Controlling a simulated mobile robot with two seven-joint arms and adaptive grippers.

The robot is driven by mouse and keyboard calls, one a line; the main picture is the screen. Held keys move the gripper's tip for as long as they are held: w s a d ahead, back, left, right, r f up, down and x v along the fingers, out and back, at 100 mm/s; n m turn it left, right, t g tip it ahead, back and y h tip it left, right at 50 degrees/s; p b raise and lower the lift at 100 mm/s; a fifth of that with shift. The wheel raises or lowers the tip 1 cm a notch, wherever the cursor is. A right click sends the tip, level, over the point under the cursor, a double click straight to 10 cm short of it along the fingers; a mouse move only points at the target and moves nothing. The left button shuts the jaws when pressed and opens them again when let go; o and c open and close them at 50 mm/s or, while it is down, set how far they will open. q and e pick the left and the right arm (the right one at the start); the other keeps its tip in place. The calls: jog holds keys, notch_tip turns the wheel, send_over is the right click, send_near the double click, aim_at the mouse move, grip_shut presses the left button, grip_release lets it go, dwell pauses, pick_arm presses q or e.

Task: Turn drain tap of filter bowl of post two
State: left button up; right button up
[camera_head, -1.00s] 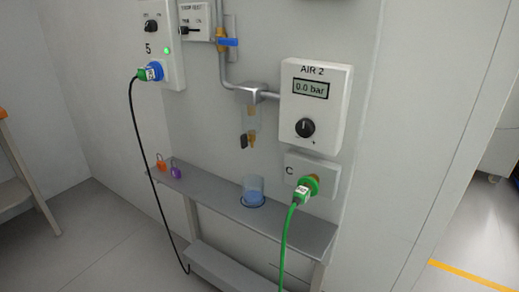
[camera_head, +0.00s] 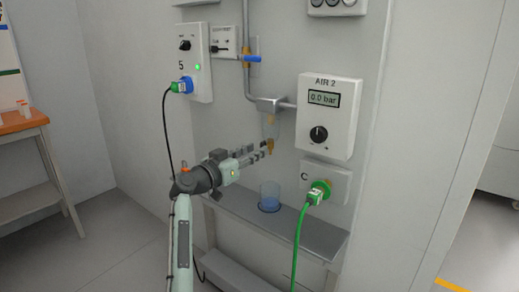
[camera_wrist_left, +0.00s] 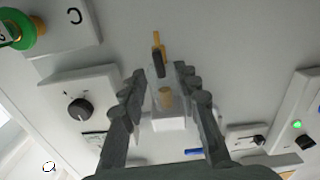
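The filter bowl (camera_head: 270,127) is a clear cup under a grey metal head (camera_head: 272,104) on the pipe, left of the AIR 2 panel. Its brass drain tap (camera_head: 269,145) hangs at the bottom. In the left wrist view the brass outlet (camera_wrist_left: 156,41) and the dark tap lever (camera_wrist_left: 159,65) show, with the clear bowl behind. My left gripper (camera_head: 266,149) reaches in from the left at tap height. In its wrist view, its fingers (camera_wrist_left: 160,70) are apart, with the lever between or just beyond the tips. Contact is not visible. My right gripper is out of view.
A cup with blue liquid (camera_head: 269,195) stands on the grey shelf (camera_head: 325,236) below. The AIR 2 panel (camera_head: 345,98) reads 0.0 bar. A green plug and cable (camera_head: 318,194) are at lower right; a black cable (camera_head: 166,120) hangs at left.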

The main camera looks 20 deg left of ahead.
pick_arm(q)
jog(key=shift+x, duration=1.2)
grip_shut()
